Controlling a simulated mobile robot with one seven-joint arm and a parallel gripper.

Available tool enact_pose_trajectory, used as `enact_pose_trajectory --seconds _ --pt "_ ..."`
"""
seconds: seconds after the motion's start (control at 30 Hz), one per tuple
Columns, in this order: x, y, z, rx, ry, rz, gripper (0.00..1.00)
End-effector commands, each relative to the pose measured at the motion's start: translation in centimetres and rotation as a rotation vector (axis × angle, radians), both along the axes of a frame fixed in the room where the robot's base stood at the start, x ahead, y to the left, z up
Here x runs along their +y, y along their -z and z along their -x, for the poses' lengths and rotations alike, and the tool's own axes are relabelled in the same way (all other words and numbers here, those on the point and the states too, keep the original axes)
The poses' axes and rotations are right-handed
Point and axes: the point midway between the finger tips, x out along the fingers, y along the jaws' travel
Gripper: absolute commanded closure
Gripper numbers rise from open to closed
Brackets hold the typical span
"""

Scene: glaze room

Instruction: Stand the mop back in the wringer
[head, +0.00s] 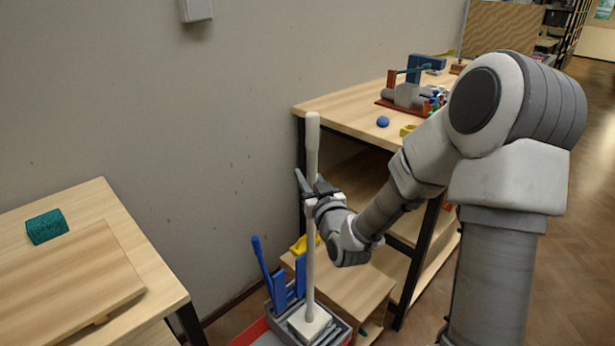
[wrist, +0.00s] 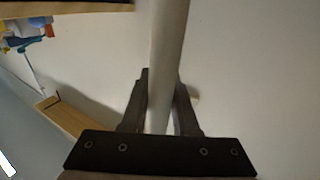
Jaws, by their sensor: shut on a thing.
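The mop has a long pale handle (head: 312,150) and a pale block-like head (head: 309,321). It stands nearly upright, with its head at the grey wringer (head: 338,332) near the bottom of the head view. I cannot tell whether the head rests in the wringer or hovers just over it. My gripper (head: 311,196) is shut around the upper part of the handle. In the wrist view the handle (wrist: 168,60) runs between the two dark fingers of my gripper (wrist: 161,95). A blue upright lever (head: 261,262) rises beside the wringer.
A wooden workbench (head: 340,108) with tools and a blue ball (head: 383,121) is at the right. A low wooden unit (head: 350,285) stands close to the wringer. The wall is right behind the mop.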

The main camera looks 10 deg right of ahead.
Motion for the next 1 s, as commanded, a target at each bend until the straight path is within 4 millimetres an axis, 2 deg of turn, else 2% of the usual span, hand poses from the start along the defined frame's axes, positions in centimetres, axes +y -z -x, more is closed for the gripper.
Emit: enact_pose_trajectory --seconds 0.2,0.23,0.4,0.43,1.0 --pt "0.01 0.34 -0.03 -0.003 0.000 0.001 1.00" --pt "0.01 0.32 -0.03 -0.003 0.000 0.001 0.70" --pt "0.01 0.28 -0.02 -0.002 0.000 0.000 0.40" --pt "0.01 0.29 -0.02 -0.002 0.000 0.000 0.37" --pt "0.01 0.46 -0.24 0.000 0.000 0.000 0.37"
